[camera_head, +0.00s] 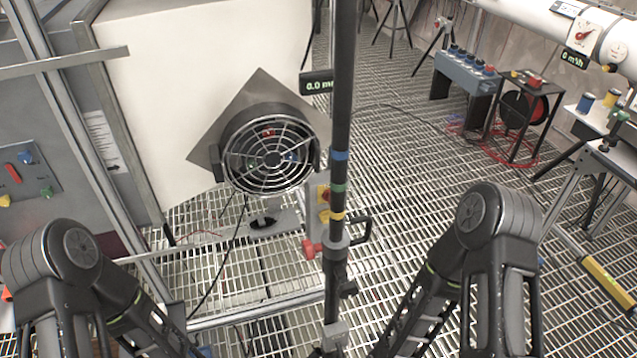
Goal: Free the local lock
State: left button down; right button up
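A small yellow switch plate with a red knob (325,197) sits just left of the dark upright pole (341,120), below the round fan. Below it is a small red part (311,249), which may be the local lock. It is too small to tell whether it is a padlock or whether it is fastened. A black loop handle (362,230) sticks out right of the pole. My two arms come in at the lower left and lower right, well apart from these parts. Neither gripper's fingertips show.
A caged fan (270,160) stands before a white box (190,90). A control panel (25,180) is at the left. A blue-grey box with several knobs (465,70), a cable reel (525,110) and a white pipe (530,15) are at the right. Grating floor (420,150) is mostly clear.

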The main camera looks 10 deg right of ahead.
aim_at(324, 216)
jog(key=k+l, duration=0.45)
jog(key=l, duration=0.2)
jog(key=k+l, duration=0.25)
jog(key=l, duration=0.25)
jog(key=k+l+u, duration=0.1)
jog(key=k+l, duration=0.15)
jog(key=l, duration=0.2)
jog(key=i+l, duration=0.15)
jog(key=l, duration=0.25)
jog(key=i+l, duration=0.15)
jog(key=l, duration=0.25)
jog(key=i+l+u, duration=0.1)
jog(key=l, duration=0.3)
jog(key=i+l, duration=0.1)
jog(key=i, duration=0.2)
jog(key=i+l, duration=0.15)
jog(key=i, duration=0.2)
